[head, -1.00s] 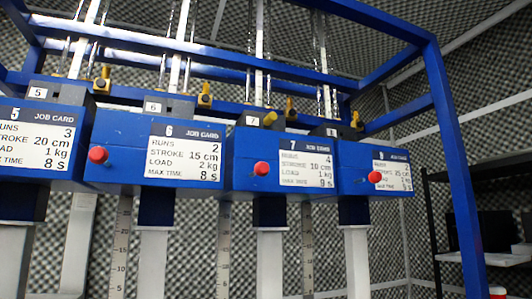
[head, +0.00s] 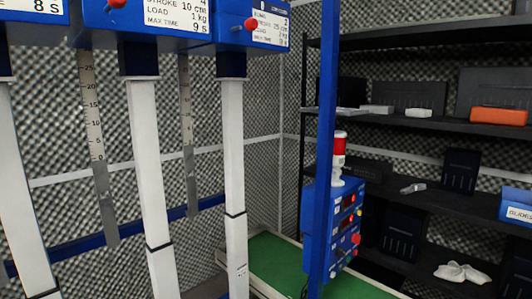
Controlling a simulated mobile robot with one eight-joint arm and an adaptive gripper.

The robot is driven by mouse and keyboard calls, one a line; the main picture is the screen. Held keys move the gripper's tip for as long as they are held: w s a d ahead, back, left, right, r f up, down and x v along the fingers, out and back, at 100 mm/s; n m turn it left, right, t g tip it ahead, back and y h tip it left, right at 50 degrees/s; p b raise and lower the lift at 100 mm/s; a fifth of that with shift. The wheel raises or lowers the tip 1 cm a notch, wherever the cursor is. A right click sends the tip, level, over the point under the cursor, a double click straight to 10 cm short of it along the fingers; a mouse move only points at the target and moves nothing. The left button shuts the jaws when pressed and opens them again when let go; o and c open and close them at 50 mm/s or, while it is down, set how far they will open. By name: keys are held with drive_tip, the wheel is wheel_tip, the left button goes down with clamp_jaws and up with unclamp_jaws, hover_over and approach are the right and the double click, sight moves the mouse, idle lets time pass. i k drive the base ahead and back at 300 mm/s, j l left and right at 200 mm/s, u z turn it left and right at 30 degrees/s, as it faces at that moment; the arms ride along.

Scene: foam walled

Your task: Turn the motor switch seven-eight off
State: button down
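A blue control box (head: 318,212) stands low by the blue post, right of centre in the head view. Its right-hand face has small lit red displays (head: 349,201) and several small knobs or buttons, one of them red (head: 356,239). Their labels and positions are too small to read, so I cannot tell which is the motor switch seven-eight. Each has a red knob, on the left one (head: 117,3) and on the right one (head: 251,24). My gripper is not in view.
A red and white beacon (head: 338,158) stands on the control box. The blue post (head: 327,110) rises in front of it. White columns (head: 150,160) and rulers (head: 92,110) hang at left. A green surface (head: 275,262) lies low. Black shelves (head: 440,125) with boxes fill the right.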

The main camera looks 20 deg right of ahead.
sight(356, 238)
drive_tip(key=z, duration=1.25)
